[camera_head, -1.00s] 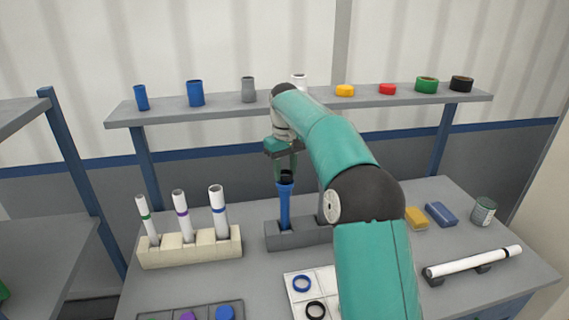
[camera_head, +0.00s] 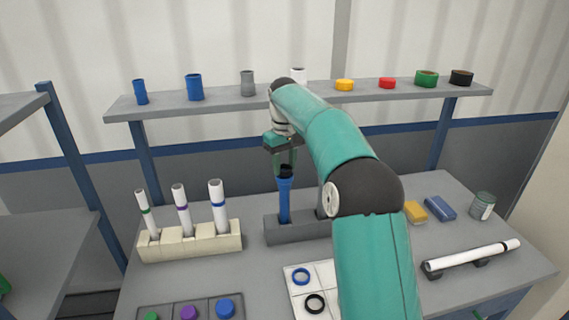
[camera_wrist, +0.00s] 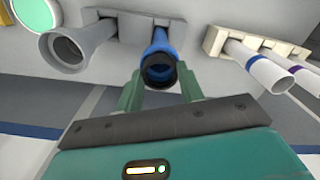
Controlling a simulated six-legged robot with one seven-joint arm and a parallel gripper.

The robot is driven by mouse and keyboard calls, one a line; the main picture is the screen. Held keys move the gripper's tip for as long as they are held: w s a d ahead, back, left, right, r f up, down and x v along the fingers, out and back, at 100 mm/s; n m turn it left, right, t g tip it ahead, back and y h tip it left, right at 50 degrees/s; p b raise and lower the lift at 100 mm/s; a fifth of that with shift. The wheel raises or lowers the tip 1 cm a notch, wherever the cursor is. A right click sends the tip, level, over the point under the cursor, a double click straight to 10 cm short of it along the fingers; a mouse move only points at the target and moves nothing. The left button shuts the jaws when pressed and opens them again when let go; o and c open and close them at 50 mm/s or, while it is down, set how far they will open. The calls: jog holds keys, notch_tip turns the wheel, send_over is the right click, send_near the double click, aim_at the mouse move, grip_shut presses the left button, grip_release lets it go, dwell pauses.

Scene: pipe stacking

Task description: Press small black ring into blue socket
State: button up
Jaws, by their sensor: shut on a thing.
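The blue pipe (camera_head: 284,205) stands upright in a slot of the grey rack, with its widened blue socket (camera_head: 285,182) at the top. The small black ring (camera_head: 286,170) is at the socket's mouth. In the wrist view the black ring (camera_wrist: 158,76) lines up with the open end of the blue socket (camera_wrist: 158,55). My gripper (camera_head: 286,160) is above the socket, and its two green fingers (camera_wrist: 160,92) are on either side of the ring, shut on it. I cannot tell how deep the ring sits in the socket.
The grey rack (camera_head: 275,232) also holds a grey pipe (camera_wrist: 72,45) beside the blue one. A cream rack (camera_head: 190,245) with white pipes stands to the left. A white tray (camera_head: 300,292) with a blue and a black ring lies in front. A shelf (camera_head: 230,106) runs behind.

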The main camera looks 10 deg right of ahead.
jog(key=shift+f, duration=0.2)
dwell(0.6)
jog(key=o, duration=1.4)
jog(key=shift+r, duration=0.15)
notch_tip(320, 180, up, 7)
dwell(0.4)
grip_shut()
